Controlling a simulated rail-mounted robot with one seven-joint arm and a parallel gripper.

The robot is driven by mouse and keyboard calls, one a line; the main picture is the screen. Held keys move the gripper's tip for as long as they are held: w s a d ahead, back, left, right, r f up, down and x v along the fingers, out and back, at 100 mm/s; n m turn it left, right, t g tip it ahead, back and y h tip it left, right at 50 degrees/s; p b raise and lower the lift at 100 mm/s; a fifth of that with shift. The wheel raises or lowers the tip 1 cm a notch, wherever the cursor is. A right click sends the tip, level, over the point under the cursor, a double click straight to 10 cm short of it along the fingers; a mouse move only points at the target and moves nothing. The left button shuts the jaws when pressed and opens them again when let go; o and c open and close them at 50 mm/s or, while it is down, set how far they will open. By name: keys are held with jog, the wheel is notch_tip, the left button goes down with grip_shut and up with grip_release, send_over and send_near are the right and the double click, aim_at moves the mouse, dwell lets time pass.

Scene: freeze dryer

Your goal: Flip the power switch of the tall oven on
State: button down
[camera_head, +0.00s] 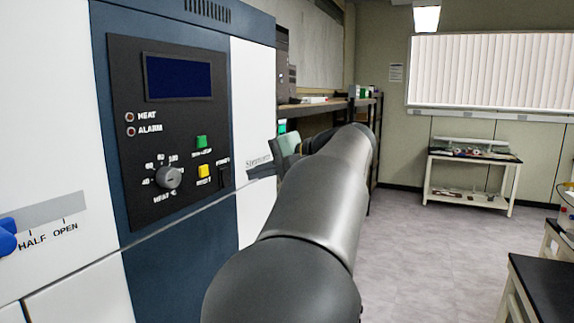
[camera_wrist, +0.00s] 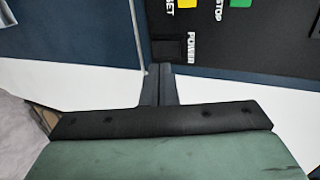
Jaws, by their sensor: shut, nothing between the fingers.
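The tall oven (camera_head: 180,245) is a white and dark blue cabinet at the left of the head view, with a black control panel (camera_head: 125,75). Its power switch (camera_head: 223,179) is a small black rocker at the panel's lower right. In the wrist view the power switch (camera_wrist: 168,48) lies beside the white POWER label, just beyond my fingertips. I cannot tell whether it is on or off. My gripper (camera_wrist: 158,70) is shut and empty, pointing at the panel's edge near the switch. It looks apart from the switch, but the exact gap is unclear.
A yellow button (camera_head: 204,171), a green button (camera_head: 201,142) and a grey heat knob (camera_head: 168,177) sit close to the switch. A blue lever handle (camera_head: 7,235) is at far left. A shelf bench (camera_head: 335,107) stands behind my arm.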

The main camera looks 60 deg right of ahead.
aim_at(228, 185)
jog(key=v, duration=0.8)
jog(key=shift+r+b, duration=0.2)
jog(key=shift+b, duration=0.25)
jog(key=shift+f, duration=0.1)
jog(key=f+b, duration=0.1)
jog(key=b, duration=0.2)
jog(key=shift+s+f+g, duration=0.2)
jog(key=shift+g, duration=0.1)
jog(key=shift+r, duration=0.1)
jog(key=x, duration=0.9)
jog(key=r+p+x, duration=0.1)
jog(key=x, duration=0.3)
jog(key=shift+w+f, duration=0.15)
jog(key=shift+w, duration=0.45)
